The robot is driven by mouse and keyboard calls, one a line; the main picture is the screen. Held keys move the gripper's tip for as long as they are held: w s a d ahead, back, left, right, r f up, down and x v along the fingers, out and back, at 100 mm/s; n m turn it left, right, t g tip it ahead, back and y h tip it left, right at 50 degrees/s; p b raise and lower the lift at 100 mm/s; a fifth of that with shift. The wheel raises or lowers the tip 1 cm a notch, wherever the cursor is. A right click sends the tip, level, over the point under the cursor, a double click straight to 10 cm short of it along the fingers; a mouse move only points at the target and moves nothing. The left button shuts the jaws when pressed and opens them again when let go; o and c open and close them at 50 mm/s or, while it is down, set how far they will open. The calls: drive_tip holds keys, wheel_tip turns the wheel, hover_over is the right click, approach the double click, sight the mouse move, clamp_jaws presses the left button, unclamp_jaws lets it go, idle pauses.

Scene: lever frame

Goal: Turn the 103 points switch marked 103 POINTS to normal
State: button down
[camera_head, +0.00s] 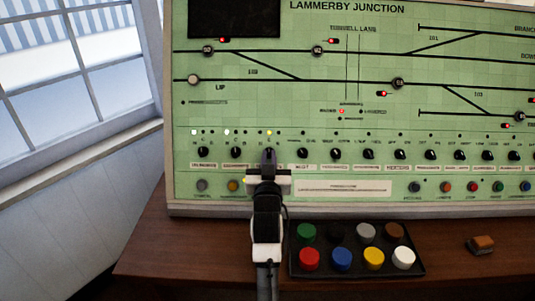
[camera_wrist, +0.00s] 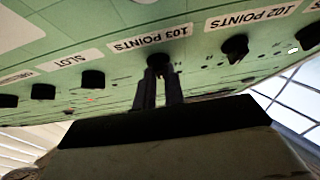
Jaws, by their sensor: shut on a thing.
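The 103 points switch (camera_wrist: 159,62) is a small black rotary knob on the green panel. It sits beside its white label, 103 POINTS (camera_wrist: 150,38), which reads upside down in the wrist view. My gripper (camera_wrist: 158,84) has its two dark fingers closed on this knob. In the head view my gripper (camera_head: 269,158) reaches up to the third knob from the left in the row and hides most of it. The fingers hide which way the knob points.
The 102 POINTS knob (camera_wrist: 235,47) and the SLOT knob (camera_wrist: 93,79) flank the switch closely. Below the panel, a black tray (camera_head: 416,264) holds several coloured round pieces on the wooden desk (camera_head: 190,245). A brown block (camera_head: 481,244) lies at right. A window stands at left.

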drive_tip(key=n+y, duration=0.1)
drive_tip(key=n, duration=0.1)
drive_tip(key=shift+d+f+n+y+b, duration=0.1)
drive_tip(key=shift+d+n+y+b, duration=0.2)
drive_tip(key=shift+y+b, duration=0.1)
drive_tip(key=n+y+b, duration=0.1)
drive_tip(key=n, duration=0.1)
drive_tip(key=n+y+b, duration=0.1)
drive_tip(key=n+b, duration=0.1)
drive_tip(key=shift+d+f+g+y, duration=0.1)
drive_tip(key=shift+f+g+y, duration=0.05)
drive_tip(key=shift+g+y, duration=0.2)
drive_tip(key=n+g+y+b, duration=0.1)
drive_tip(key=n, duration=0.1)
drive_tip(key=n+y+b, duration=0.1)
drive_tip(key=n+b, duration=0.1)
drive_tip(key=n+g+y+b, duration=0.1)
drive_tip(key=n, duration=0.1)
drive_tip(key=shift+w+d+r+g, duration=0.1)
drive_tip(key=shift+d+r+g, duration=0.05)
drive_tip(key=shift+r+g, duration=0.2)
drive_tip(key=c, duration=1.5)
unclamp_jaws()
drive_tip(key=shift+r+y, duration=0.1)
drive_tip(key=shift+y, duration=0.15)
